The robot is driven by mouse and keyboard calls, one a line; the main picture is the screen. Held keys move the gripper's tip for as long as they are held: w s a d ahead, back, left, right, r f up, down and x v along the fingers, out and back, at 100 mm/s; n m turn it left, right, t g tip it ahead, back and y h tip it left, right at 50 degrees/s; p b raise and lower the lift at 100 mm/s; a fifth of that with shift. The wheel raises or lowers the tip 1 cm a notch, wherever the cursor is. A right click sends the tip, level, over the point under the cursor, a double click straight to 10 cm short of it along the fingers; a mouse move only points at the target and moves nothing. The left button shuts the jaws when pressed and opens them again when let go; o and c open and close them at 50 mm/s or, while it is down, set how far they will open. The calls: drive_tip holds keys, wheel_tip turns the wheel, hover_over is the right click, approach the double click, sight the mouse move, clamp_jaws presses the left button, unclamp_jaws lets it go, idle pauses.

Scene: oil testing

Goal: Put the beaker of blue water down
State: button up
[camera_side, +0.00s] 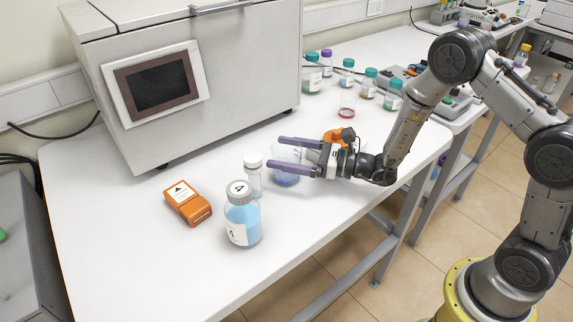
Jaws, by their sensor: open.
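The beaker of blue water (286,177) stands on the white table, with blue liquid in its lower part. My gripper (281,153) is open, its two purple fingers level and pointing left. One finger passes on the far side of the beaker and the other crosses in front of it, so part of the glass is hidden. I cannot tell whether either finger touches the glass.
A bottle of blue liquid with a grey cap (242,222) and a white-capped clear bottle (253,175) stand close left of the fingers. An orange box (188,203) lies further left. A large grey machine (200,80) stands behind. A beaker with red liquid (347,107) and several teal-capped bottles stand at the back right. The table's front left is clear.

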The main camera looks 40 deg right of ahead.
sight(273, 150)
drive_tip(key=x, duration=0.3)
drive_tip(key=shift+w, duration=0.1)
